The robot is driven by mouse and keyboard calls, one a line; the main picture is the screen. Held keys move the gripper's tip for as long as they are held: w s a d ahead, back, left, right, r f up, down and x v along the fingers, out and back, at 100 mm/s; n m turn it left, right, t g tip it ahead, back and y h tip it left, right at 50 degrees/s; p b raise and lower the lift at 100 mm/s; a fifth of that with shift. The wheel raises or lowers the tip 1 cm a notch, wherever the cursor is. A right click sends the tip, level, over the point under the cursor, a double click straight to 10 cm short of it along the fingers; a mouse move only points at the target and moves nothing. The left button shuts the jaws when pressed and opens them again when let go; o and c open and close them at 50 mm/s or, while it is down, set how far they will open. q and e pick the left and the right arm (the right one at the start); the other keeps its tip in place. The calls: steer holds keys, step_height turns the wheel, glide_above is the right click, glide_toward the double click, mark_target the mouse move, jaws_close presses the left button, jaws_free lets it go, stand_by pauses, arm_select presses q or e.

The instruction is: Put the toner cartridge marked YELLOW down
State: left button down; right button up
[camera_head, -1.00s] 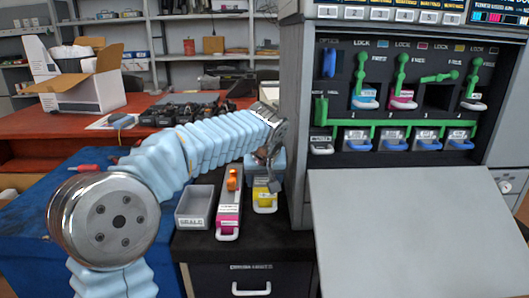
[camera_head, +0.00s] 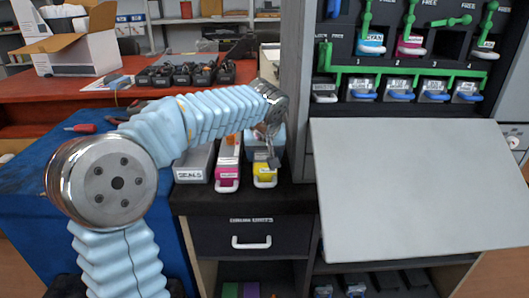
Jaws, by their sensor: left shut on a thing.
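The cartridge with the yellow front (camera_head: 265,170) is on the black cabinet top, its white handle toward me; its label is too small to read. My left gripper (camera_head: 270,155) is over its front part and shut on it, hiding part of its body. It appears to touch or nearly touch the cabinet top. A cartridge with a magenta front (camera_head: 228,172) lies close beside it on the left. My right gripper is not in view.
A grey SEALS bin (camera_head: 193,165) stands left of the magenta cartridge. The printer (camera_head: 297,90) rises close on the right, with its grey panel (camera_head: 420,180) folded out. A blue cloth (camera_head: 75,190) covers the surface at left.

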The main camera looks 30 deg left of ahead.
arm_select(q)
steer(key=shift+f+b, duration=0.35)
steer(key=shift+f, duration=0.2)
steer(key=shift+c, duration=1.3)
jaws_free()
steer(key=shift+o, duration=0.9)
steer(key=shift+f, duration=0.1)
steer(key=p+v, duration=0.1)
steer(key=v, duration=1.3)
